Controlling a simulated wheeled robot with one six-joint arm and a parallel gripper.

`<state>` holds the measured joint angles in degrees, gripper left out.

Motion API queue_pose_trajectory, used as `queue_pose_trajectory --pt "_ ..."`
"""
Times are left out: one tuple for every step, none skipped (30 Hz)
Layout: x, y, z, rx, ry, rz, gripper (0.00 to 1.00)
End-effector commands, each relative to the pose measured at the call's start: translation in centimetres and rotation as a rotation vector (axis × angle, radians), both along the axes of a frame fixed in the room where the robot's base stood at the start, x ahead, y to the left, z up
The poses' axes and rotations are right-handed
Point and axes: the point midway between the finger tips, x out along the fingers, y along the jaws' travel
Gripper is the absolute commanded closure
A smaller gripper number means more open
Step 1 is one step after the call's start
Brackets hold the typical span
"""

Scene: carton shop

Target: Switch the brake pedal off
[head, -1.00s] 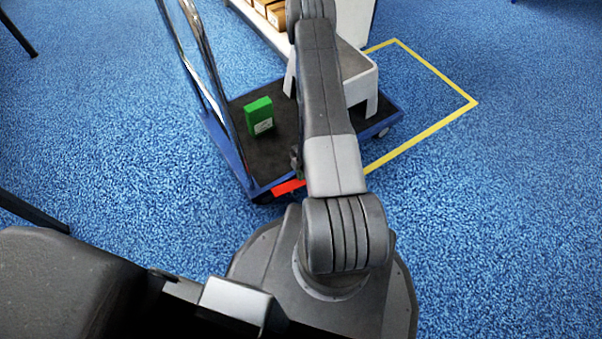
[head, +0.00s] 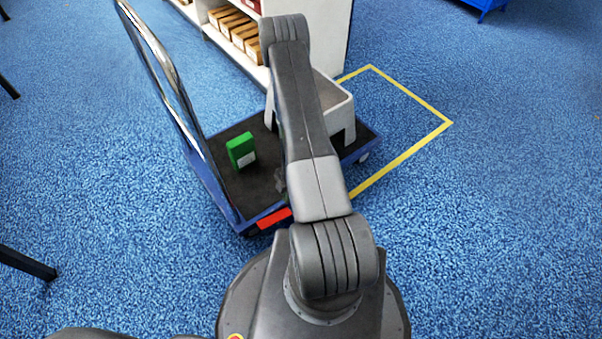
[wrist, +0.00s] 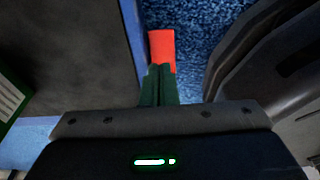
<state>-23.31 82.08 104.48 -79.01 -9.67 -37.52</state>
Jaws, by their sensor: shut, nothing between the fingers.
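The brake pedal (head: 273,218) is a flat red plate at the near end of the blue trolley (head: 213,186). In the wrist view the red pedal (wrist: 161,46) sticks out beside the trolley's blue edge. My gripper (wrist: 159,70) has its dark green fingers together with nothing between them. The fingertips overlap the pedal's lower part in the wrist view; I cannot tell whether they touch it. In the head view the gripper is mostly hidden behind my arm. Whether the pedal is up or down is unclear.
On the trolley's dark deck stand a green box (head: 241,150) and a grey-white step stool (head: 340,112). A chrome handle (head: 160,70) rises at its left. Behind is a white shelf (head: 335,40) with cartons. Yellow floor tape (head: 412,148) lies right; blue carpet there is clear.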

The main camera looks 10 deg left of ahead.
Motion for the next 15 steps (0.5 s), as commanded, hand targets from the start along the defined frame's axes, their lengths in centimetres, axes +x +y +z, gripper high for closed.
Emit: queue_pose_trajectory --pt "0.5 -0.4 1.2 0.001 -0.001 -0.003 1.00" --pt "0.7 -0.6 1.5 0.001 -0.001 -0.004 1.00" --pt "1.0 -0.9 2.0 0.001 -0.001 -0.003 1.00" --pt "1.2 -1.0 2.3 0.001 -0.001 -0.003 1.00" --pt "1.4 -1.2 2.6 0.001 -0.001 -0.004 1.00" --pt "1.6 -1.3 2.9 0.001 -0.001 -0.002 1.00" --pt "1.7 -1.5 3.2 0.000 0.000 -0.003 1.00" --pt "1.8 -1.6 3.4 0.001 0.000 -0.001 1.00" --pt "2.1 -1.8 3.8 0.000 0.000 -0.003 1.00" --pt "2.2 -1.9 4.0 0.000 0.000 -0.002 1.00" --pt "2.4 -2.1 4.3 0.000 -0.002 -0.003 1.00" --pt "2.6 -2.2 4.6 0.000 -0.002 -0.003 1.00" --pt "2.7 -2.3 4.8 0.000 0.000 -0.002 1.00" --pt "2.8 -2.4 5.0 0.001 -0.001 -0.001 1.00" --pt "3.0 -2.5 5.2 0.001 -0.001 -0.001 1.00"
